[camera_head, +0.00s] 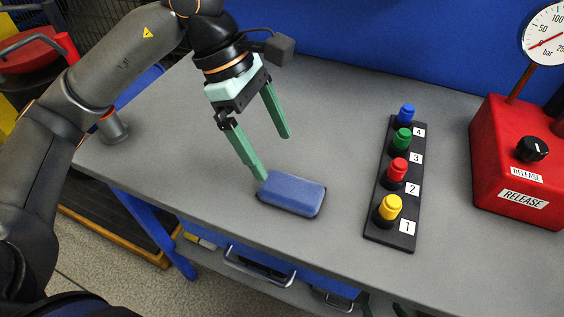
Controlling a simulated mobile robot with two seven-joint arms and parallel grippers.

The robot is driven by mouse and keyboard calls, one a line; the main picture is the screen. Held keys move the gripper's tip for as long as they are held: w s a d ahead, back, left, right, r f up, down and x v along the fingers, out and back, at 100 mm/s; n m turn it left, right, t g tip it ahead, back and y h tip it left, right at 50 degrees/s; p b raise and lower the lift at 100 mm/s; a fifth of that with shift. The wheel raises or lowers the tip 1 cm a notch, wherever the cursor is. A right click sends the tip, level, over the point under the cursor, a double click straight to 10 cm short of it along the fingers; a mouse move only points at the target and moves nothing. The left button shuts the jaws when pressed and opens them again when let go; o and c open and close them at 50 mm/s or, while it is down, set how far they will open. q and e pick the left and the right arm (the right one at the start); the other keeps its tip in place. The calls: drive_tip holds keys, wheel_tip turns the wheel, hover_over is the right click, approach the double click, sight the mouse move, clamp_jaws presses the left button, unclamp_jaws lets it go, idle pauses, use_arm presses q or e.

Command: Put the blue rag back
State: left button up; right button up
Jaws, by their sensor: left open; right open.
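The blue rag (292,193) looks like a folded rounded pad. It lies flat on the grey bench top (330,110), near the front edge. My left gripper (275,157) has green fingers that are spread apart and empty. It is just behind and above the rag. The nearer fingertip is close to the rag's back left corner; I cannot tell whether it touches. My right gripper is not clearly visible; only small dark green tips show at the bottom edge (385,308).
A black strip (379,222) with numbered blue, green, red and yellow pegs stands right of the rag. A red RELEASE box (500,130) with a gauge (546,35) is at far right. A grey cylinder (112,128) is at the left edge. Bench space behind the rag is clear.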

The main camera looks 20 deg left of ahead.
use_arm(q)
drive_tip(key=shift+v, duration=1.8)
idle(0.7)
